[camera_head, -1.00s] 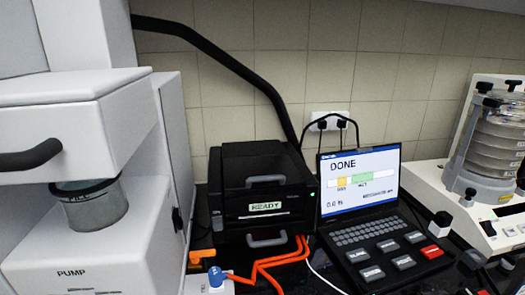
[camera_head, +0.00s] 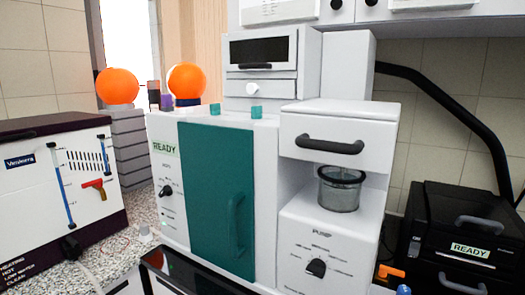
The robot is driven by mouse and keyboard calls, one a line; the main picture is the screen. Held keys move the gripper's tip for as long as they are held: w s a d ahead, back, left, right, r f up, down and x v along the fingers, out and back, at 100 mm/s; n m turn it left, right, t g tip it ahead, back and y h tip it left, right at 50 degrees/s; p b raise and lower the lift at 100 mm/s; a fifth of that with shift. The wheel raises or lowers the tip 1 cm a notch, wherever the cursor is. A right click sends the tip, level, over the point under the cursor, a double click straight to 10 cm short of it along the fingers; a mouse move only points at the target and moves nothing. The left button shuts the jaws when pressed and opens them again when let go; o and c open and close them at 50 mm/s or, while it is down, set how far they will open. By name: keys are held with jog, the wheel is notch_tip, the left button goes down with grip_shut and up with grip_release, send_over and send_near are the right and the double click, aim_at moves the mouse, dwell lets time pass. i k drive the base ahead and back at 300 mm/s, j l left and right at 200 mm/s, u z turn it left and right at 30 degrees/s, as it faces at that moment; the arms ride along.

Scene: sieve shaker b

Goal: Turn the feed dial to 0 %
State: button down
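Two black dials show on the white machine with the teal door (camera_head: 217,195). The lower dial (camera_head: 316,267) sits on the front panel under a label that looks like "PUMP", with small marks around it. The other dial (camera_head: 166,190) is left of the teal door, below a green "READY" display (camera_head: 164,149), also ringed by small marks. The lettering is too small to tell which one is the feed dial or what value either points to. My gripper is not in view.
A clear beaker (camera_head: 340,189) stands in the recess above the lower dial, under a black-handled drawer (camera_head: 335,134). A black "READY" unit (camera_head: 456,240) is at the right. A dark red-and-white box (camera_head: 62,185) stands left. Two orange spheres (camera_head: 187,80) are behind. A black-edged object (camera_head: 185,272) fills the bottom foreground.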

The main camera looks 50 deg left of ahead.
aim_at(166, 190)
jog(key=j+u, duration=0.15)
jog(key=u, duration=1.3)
jog(key=i+u, duration=0.25)
jog(key=i, duration=0.3)
jog(key=l+u, duration=0.1)
jog(key=u, duration=0.8)
